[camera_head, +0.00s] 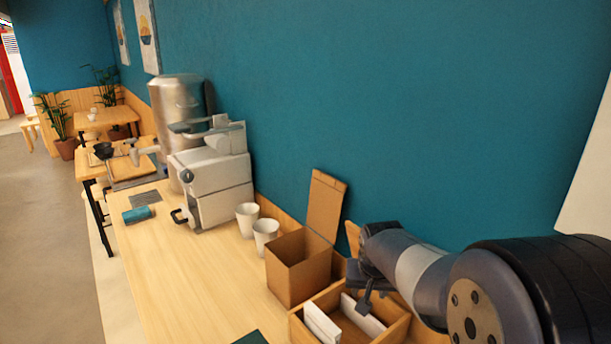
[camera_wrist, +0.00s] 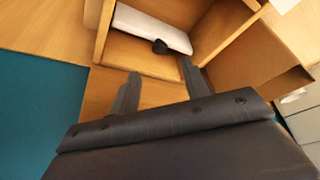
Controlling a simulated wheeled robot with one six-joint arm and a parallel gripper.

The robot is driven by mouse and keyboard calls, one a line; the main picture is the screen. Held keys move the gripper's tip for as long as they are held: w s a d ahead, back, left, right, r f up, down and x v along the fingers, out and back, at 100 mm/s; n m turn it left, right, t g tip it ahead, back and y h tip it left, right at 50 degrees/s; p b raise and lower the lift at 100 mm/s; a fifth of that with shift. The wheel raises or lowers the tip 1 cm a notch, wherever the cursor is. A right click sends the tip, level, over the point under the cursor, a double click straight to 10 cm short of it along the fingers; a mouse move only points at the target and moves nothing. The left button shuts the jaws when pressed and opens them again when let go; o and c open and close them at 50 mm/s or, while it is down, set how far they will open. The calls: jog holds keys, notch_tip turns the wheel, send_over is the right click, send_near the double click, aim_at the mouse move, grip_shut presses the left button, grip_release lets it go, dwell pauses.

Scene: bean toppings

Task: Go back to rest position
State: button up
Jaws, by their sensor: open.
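My gripper (camera_head: 367,298) is at the lower right in the head view, over a wooden divided box (camera_head: 402,327). In the wrist view my gripper (camera_wrist: 158,82) has its two fingers apart with nothing between them. Beyond the fingertips is the wooden box (camera_wrist: 142,57), with a white item (camera_wrist: 150,27) lying in a compartment. A small dark round thing (camera_wrist: 158,46) shows at that item's edge; I cannot tell what it is. Two white items, one at the front (camera_head: 321,323), stand in the box in the head view.
Two white cups (camera_head: 247,219) and a coffee machine (camera_head: 211,176) are farther back, with a teal item (camera_head: 138,214) nearby. The counter (camera_head: 185,285) is clear at the front left. A teal wall rises behind.

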jog(key=x, duration=0.7)
jog(key=shift+f+p, duration=0.15)
jog(key=shift+p, duration=0.15)
jog(key=shift+w+f, duration=0.1)
jog(key=shift+f, duration=0.05)
jog(key=shift+s+a, duration=0.2)
jog(key=shift+a, duration=0.1)
